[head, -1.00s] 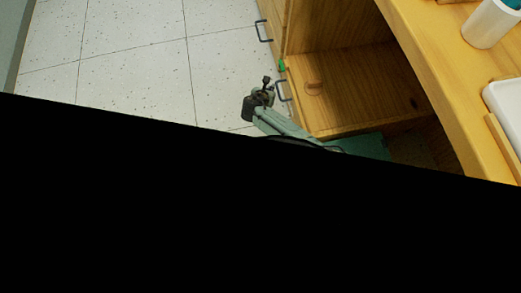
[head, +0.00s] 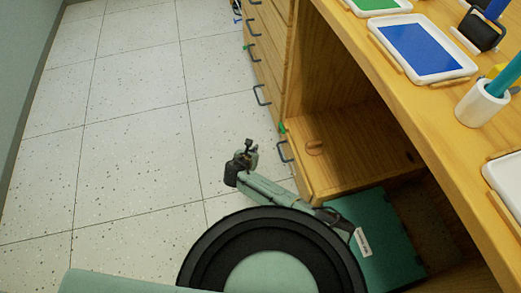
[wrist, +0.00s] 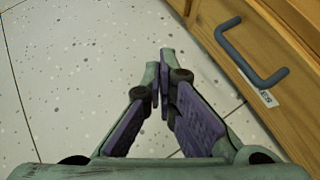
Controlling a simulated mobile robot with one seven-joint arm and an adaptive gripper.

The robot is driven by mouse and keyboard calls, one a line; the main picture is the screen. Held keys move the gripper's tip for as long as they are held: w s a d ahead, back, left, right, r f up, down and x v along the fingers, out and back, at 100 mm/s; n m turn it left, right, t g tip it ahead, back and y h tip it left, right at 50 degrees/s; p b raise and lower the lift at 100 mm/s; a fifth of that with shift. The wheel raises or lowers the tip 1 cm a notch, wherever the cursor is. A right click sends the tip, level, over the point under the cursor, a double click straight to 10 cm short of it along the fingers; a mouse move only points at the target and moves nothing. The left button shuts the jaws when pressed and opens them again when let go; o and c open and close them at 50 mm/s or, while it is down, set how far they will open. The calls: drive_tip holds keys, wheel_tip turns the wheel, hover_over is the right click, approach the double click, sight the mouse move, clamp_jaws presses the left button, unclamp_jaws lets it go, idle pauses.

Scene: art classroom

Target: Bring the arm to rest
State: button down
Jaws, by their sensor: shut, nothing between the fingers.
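My gripper (head: 249,145) shows in the head view at the end of my grey-green arm, over the tiled floor just left of the wooden drawer fronts. It also shows in the wrist view (wrist: 164,78), its fingers shut together with nothing between them. In the wrist view it is beside a drawer front with a dark handle (wrist: 250,62). A gap shows between the fingers and that handle. Only floor lies behind the fingertips. Part of my arm is hidden behind my round dark-rimmed body part in the head view.
A wooden desk (head: 425,110) fills the right, with a blue-topped tray (head: 419,46) and a white cup (head: 481,103) on it. A green box (head: 375,240) is below. The floor (head: 140,110) at left is clear.

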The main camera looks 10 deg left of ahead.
drive_tip(key=a+r, duration=0.1)
drive_tip(key=a, duration=0.1)
drive_tip(key=s+a+r, duration=0.1)
drive_tip(key=r, duration=0.1)
drive_tip(key=shift+s+a+r, duration=0.15)
drive_tip(key=shift+s+a, duration=0.05)
drive_tip(key=shift+a, duration=0.15)
drive_tip(key=shift+r+p, duration=0.1)
drive_tip(key=shift+p, duration=0.25)
